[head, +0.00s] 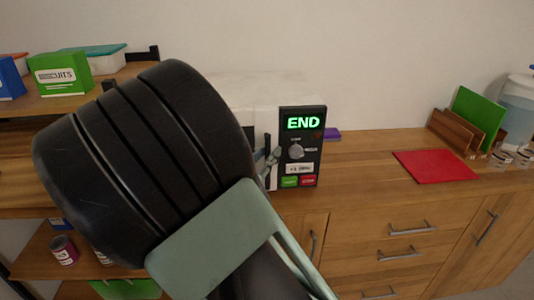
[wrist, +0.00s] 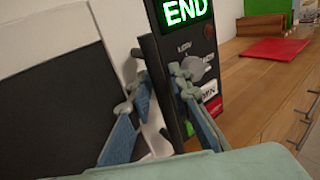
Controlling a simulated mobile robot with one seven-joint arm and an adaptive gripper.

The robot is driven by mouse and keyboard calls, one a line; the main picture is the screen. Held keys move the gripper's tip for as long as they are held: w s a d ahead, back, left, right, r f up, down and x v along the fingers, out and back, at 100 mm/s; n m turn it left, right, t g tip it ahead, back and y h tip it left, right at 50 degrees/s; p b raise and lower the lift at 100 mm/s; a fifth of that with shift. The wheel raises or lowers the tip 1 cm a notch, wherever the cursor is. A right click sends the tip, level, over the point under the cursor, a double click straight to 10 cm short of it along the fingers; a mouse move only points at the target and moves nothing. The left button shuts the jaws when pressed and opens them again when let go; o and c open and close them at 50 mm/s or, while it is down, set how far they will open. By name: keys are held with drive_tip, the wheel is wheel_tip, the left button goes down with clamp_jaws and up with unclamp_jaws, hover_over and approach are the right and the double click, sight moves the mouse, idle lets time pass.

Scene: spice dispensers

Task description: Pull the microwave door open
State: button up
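The white microwave (head: 268,92) stands on the wooden counter, with a black control panel (head: 301,150) showing a green END. Its door with a dark window (wrist: 50,105) fills the left of the wrist view and looks closed or nearly so. The black upright door handle (wrist: 156,62) runs beside the panel. My gripper (wrist: 161,82) has one finger on each side of the handle, its fingertips close in against it. In the head view my gripper (head: 267,157) is at the panel's left edge, and my arm hides most of the door.
A red mat (head: 435,166) lies on the counter to the right, before a wooden rack (head: 462,130) with a green board. Drawers (head: 400,230) with bar handles are below. A green biscuits box (head: 60,74) sits on the left shelf. The counter right of the microwave is mostly clear.

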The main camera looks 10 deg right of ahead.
clamp_jaws()
idle(0.4)
